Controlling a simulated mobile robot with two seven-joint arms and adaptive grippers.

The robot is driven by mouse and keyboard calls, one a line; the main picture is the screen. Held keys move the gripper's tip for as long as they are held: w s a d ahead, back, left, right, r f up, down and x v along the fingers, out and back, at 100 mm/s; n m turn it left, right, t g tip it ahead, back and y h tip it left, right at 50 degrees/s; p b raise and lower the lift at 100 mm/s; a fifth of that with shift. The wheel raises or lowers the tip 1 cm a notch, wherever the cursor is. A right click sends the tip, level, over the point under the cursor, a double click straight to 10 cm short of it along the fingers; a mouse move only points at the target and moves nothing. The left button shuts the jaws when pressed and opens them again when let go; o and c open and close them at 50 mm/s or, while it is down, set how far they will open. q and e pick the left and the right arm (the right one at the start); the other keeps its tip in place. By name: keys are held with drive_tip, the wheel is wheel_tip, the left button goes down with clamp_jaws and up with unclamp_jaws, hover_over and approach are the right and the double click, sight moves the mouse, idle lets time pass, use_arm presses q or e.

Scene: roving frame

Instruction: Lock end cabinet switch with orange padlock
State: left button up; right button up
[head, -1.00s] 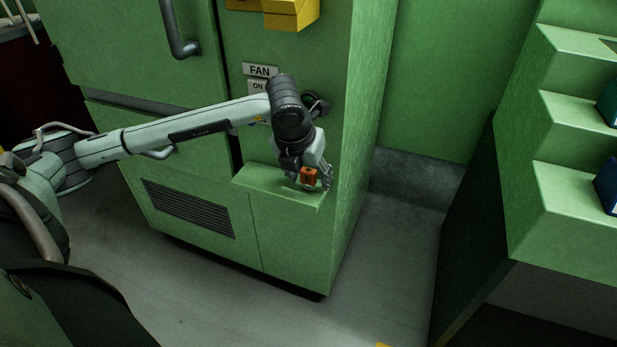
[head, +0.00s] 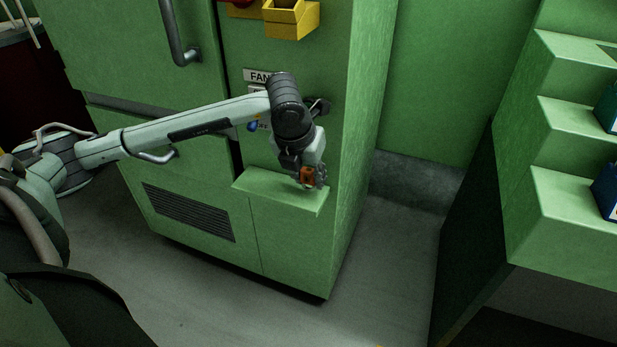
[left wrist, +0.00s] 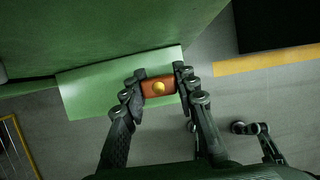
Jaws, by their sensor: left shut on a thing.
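The orange padlock (head: 306,175) is held between the fingers of my left gripper (head: 312,180), just above the small green ledge (head: 262,190) on the front of the cabinet (head: 295,230). In the left wrist view the padlock (left wrist: 158,87) sits between both fingertips, with a round brass-coloured spot facing the camera. My left gripper (left wrist: 158,88) is shut on it. The cabinet's switch is mostly hidden behind my left wrist; only part of a dark fitting (head: 321,107) shows beside it. A FAN label (head: 258,76) is partly covered above. My right gripper is not in view.
A yellow box (head: 291,18) is fixed to the cabinet above the label. A grey door handle (head: 180,35) sticks out at left. Floor (head: 385,265) between is clear.

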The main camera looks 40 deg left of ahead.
sight(310, 168)
use_arm(q)
drive_tip(key=shift+r+p, duration=0.75)
drive_tip(key=shift+r, duration=1.05)
